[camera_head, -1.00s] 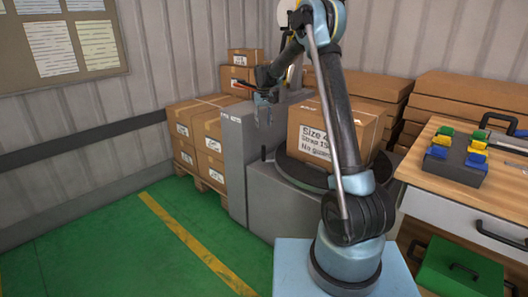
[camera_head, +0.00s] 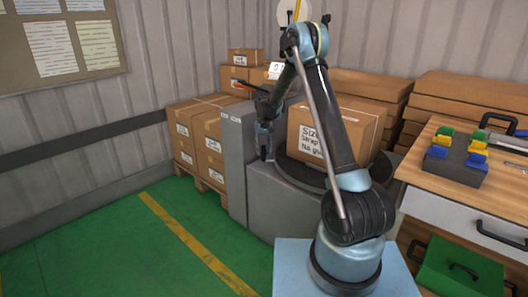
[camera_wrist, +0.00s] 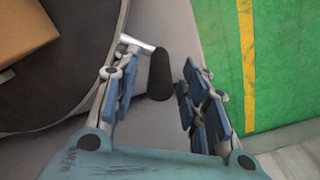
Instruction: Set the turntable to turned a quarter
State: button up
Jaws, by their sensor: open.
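The turntable (camera_head: 300,175) is a dark round plate on a grey pedestal, and a cardboard box (camera_head: 364,128) with a white label sits on it. In the wrist view the dark plate (camera_wrist: 75,85) fills the left side, with a corner of the box (camera_wrist: 22,30) on it. A black handle (camera_wrist: 161,75) on a light metal arm sticks out from the plate's edge. My gripper (camera_wrist: 158,88) is open, with its blue-padded fingers on either side of the handle. I cannot tell whether either finger touches it. In the head view my gripper (camera_head: 264,147) hides the handle.
A tall grey panel (camera_head: 238,165) stands left of the pedestal, near my gripper. Stacked boxes (camera_head: 195,140) on a pallet are behind it. A wooden workbench (camera_head: 430,180) with coloured clips is at right. The green floor (camera_head: 110,245) at left is clear.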

jog(key=shift+f, duration=0.25)
grip_shut()
